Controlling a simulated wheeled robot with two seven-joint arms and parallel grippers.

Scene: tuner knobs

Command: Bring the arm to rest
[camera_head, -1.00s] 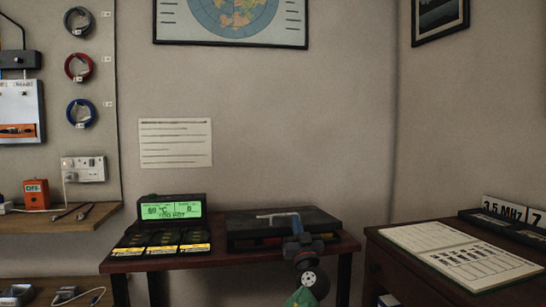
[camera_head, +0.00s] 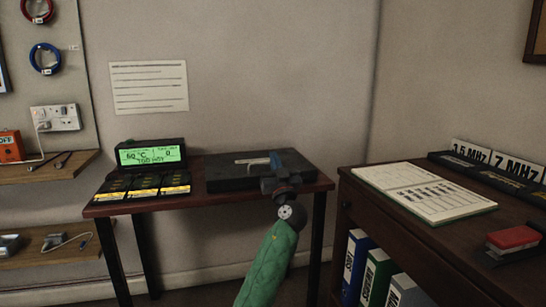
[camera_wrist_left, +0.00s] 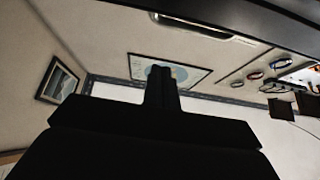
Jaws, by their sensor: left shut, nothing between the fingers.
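My left arm (camera_head: 268,262), in a green sleeve, rises from the bottom of the head view. My left gripper (camera_head: 276,164) shows small and dark with a blue part, in front of the flat black case (camera_head: 225,181) on the middle table. Whether it touches the case I cannot tell. In the left wrist view its dark fingers (camera_wrist_left: 162,88) are together with nothing between them, pointing towards the wall and the map (camera_wrist_left: 190,72). My right gripper is not in view.
A lit display (camera_head: 150,153) reads 60 °C and TOO HOT, behind several yellow-labelled black units. The desk (camera_head: 405,228) at right bears an open logbook (camera_head: 424,193), frequency signs and a red-topped object (camera_head: 513,239). Binders (camera_head: 378,277) stand below. Wooden shelves (camera_head: 50,170) are at left.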

